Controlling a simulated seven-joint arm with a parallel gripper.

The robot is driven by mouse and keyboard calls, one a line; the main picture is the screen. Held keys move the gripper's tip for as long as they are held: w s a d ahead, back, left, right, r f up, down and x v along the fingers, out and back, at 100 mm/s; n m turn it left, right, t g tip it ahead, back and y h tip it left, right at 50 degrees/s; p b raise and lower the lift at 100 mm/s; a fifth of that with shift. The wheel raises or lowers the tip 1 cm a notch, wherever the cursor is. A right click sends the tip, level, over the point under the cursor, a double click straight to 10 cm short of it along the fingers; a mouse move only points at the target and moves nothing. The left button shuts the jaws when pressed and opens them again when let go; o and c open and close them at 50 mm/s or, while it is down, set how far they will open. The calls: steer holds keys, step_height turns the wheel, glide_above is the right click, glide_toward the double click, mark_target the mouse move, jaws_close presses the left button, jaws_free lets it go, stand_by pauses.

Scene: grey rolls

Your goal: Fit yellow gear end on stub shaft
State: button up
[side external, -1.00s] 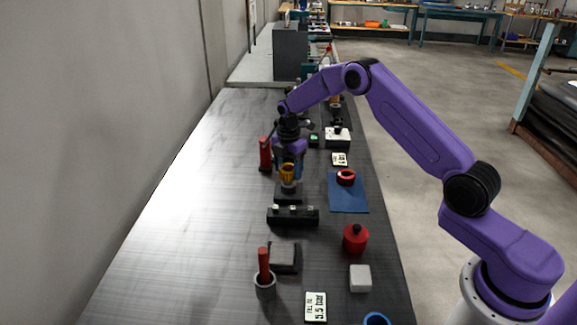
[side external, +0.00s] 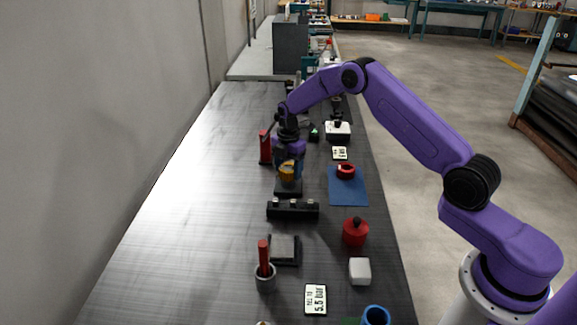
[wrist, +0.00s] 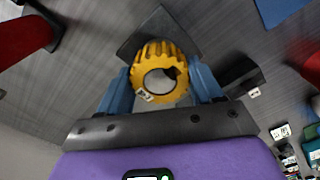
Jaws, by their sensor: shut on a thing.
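The yellow gear (side external: 287,169) is between the blue fingers of my gripper (side external: 288,160), which is shut on it. It looks slightly tilted in the side view. In the wrist view the toothed gear (wrist: 150,49) has a round open bore, with a small white tag on its rim, and my gripper (wrist: 160,86) grips it from both sides. A dark square base (side external: 288,188) is directly below the gear; it also shows behind the gear in the wrist view (wrist: 158,27). The stub shaft cannot be made out clearly, and whether the gear touches it cannot be told.
A black bar with several pale tops (side external: 306,211) stands in front. A red upright part (side external: 265,148) is close on the left. A blue mat (side external: 347,194) with a red ring (side external: 346,171) lies right. The bench's left side is clear.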

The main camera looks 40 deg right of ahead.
steer(key=o, duration=1.4)
step_height(320, 180, up, 18)
steer(key=shift+f, duration=0.25)
steer(key=s+a+r+m, duration=0.2)
steer(key=s+a, duration=0.5)
steer(key=s, duration=0.4)
steer(key=s+a+r+m, duration=0.2)
steer(key=s+a+r, duration=0.1)
steer(key=s+a, duration=0.55)
steer(key=s+d+f+m, duration=0.1)
steer(key=s+d, duration=0.2)
steer(key=s, duration=1)
steer(key=s+d+f+m, duration=0.2)
steer(key=s+d, duration=0.2)
steer(key=s, duration=0.9)
steer(key=shift+s+d+f+m, duration=0.15)
steer(key=shift+s+m, duration=0.05)
steer(key=shift+m, duration=0.1)
